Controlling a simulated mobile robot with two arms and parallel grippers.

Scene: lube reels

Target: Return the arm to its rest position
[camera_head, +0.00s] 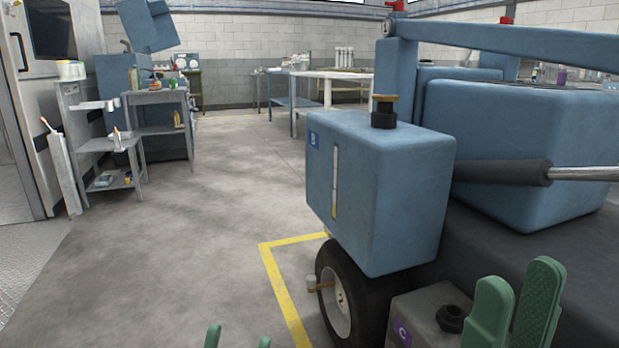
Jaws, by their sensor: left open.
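My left gripper (238,340) shows only as two green fingertips at the bottom edge, left of the middle. They stand apart with bare floor between them, so it is open and empty. My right gripper (519,275) is at the bottom right, with two green ribbed fingers pointing up. Most of both arms is out of view.
A blue tank labelled B (375,195) with a black cap overhangs a black wheel (345,300). A dark handle bar (500,172) and a blue beam (500,40) extend right. A grey shelf stand (155,100) is at the left. The floor between is clear.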

